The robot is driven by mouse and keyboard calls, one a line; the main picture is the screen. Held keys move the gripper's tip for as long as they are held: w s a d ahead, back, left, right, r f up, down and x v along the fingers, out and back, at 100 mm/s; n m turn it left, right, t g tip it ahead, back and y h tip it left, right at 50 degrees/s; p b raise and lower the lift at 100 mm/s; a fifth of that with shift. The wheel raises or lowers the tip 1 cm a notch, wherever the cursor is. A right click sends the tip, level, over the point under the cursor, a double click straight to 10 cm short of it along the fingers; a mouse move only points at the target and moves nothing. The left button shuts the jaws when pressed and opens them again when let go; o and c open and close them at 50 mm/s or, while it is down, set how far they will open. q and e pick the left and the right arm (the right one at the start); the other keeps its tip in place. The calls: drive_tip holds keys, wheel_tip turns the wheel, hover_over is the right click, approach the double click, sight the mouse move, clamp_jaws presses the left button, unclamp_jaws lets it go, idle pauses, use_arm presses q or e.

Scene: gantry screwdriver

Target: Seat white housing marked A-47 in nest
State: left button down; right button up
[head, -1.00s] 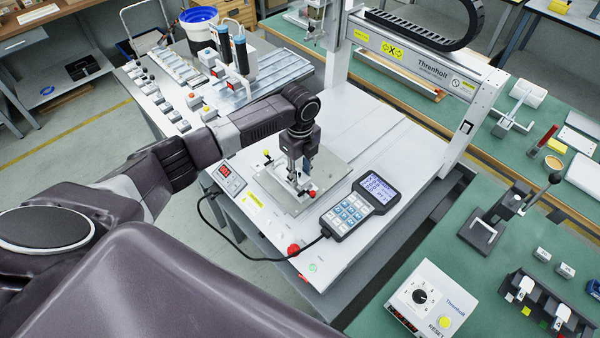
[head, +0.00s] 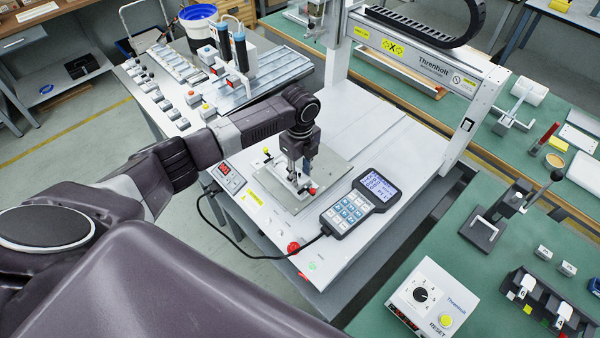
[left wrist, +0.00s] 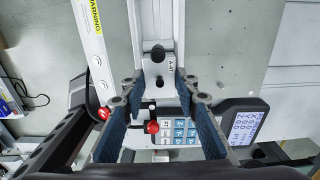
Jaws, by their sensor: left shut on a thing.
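The white housing marked A-47 (left wrist: 173,67) shows between the blue-lined fingers of my left gripper (left wrist: 160,82) in the left wrist view. The end of its marking is partly cut off from sight. In the head view my left gripper (head: 299,176) points down over the nest area on a grey metal plate (head: 335,172), shut on the housing. The fingers hide most of the housing and the nest there, so I cannot tell if the housing is fully down. A red-knobbed clamp (left wrist: 152,127) stands close to the fingers. My right gripper is out of view.
A handheld pendant (head: 362,200) lies right of the plate, its cable running left. A red button (head: 293,247) is at the front edge of the white gantry bed. The gantry upright (head: 474,125) stands at the right. The bed behind the plate is clear.

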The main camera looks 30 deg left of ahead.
sight(300, 176)
use_arm(q)
drive_tip(key=shift+f, duration=0.25)
drive_tip(key=c, duration=1.4)
unclamp_jaws()
drive_tip(key=shift+r, duration=0.1)
wheel_tip(300, 176, up, 12)
